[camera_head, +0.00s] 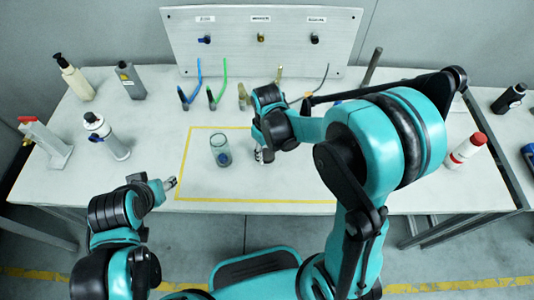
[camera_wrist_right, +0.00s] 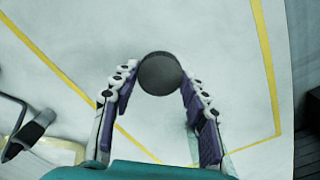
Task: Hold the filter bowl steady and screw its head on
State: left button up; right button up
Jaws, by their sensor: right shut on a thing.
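The filter bowl (camera_head: 220,150) is a clear, bluish cup standing upright inside the yellow outline on the table. My right gripper (camera_head: 264,155) is just right of it, low over the table. In the right wrist view my right gripper (camera_wrist_right: 160,90) is shut on a dark round piece, which looks like the filter head (camera_wrist_right: 160,73), held between the fingertips.
A yellow taped outline (camera_head: 185,160) surrounds the bowl. A red-capped bottle (camera_head: 466,150) stands at the right. A back panel (camera_head: 262,40) has hoses and tools before it.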

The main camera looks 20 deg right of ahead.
jog(key=s+r+p, duration=0.4)
jog(key=s+r, duration=0.3)
jog(key=s, duration=0.4)
jog(key=shift+s+a+r, duration=0.35)
jog(key=shift+a, duration=0.05)
jog(key=w+d+f+m, duration=0.1)
jog(key=w+m, duration=0.1)
jog(key=w, duration=0.2)
jog(key=w+d+f+m, duration=0.2)
jog(key=w, duration=0.2)
jog(key=w+d+f+m, duration=0.1)
jog(key=w+d+f, duration=0.1)
jog(key=w, duration=0.3)
jog(key=shift+d+m, duration=0.25)
jog(key=shift+m, duration=0.15)
